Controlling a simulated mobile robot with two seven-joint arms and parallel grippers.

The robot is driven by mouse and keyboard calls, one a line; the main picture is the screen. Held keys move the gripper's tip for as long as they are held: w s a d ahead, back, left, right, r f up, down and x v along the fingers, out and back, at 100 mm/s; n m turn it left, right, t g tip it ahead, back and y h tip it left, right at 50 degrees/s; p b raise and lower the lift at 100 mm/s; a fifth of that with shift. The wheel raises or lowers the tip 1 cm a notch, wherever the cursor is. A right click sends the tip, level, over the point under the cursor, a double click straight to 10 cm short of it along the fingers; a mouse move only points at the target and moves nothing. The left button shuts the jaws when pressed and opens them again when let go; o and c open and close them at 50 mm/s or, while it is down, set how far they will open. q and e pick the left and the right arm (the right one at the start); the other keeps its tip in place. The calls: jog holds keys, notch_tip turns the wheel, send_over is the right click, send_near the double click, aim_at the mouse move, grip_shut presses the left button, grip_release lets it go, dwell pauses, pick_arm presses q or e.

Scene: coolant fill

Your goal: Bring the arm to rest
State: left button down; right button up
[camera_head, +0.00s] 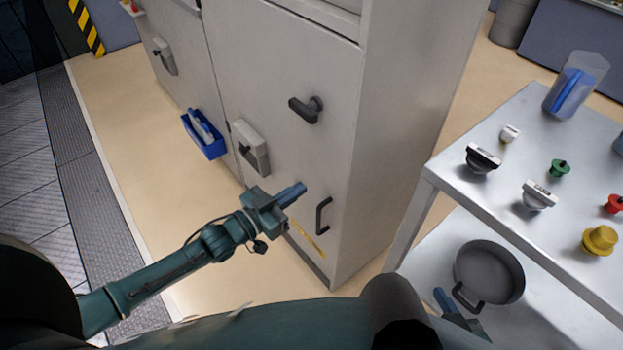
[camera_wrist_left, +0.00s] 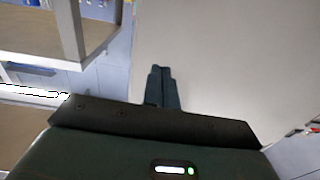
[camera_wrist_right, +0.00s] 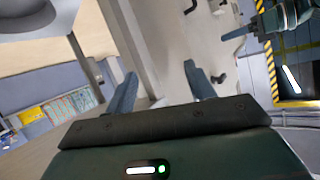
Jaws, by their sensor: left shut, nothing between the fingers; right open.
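My left arm reaches in from the left in the head view. Its gripper (camera_head: 291,195) is in front of the grey cabinet, with its fingers together and empty. The shut fingers also show in the left wrist view (camera_wrist_left: 161,85), against a pale panel. My right gripper (camera_head: 456,312) is low in the head view, partly hidden by my own arm, near the table's lower shelf. In the right wrist view its two fingers (camera_wrist_right: 161,88) stand wide apart with nothing between them.
The grey cabinet (camera_head: 395,130) has dark handles and a blue bin (camera_head: 205,136) on its front. At right, a metal table (camera_head: 510,215) bears several caps and a clear jug (camera_head: 577,85). A grey pan (camera_head: 489,271) sits on its lower shelf. Floor left of the cabinet is clear.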

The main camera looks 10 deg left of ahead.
pick_arm(q)
jog(key=v, duration=0.5)
jog(key=shift+a, duration=0.15)
pick_arm(e)
jog(key=shift+w, duration=0.1)
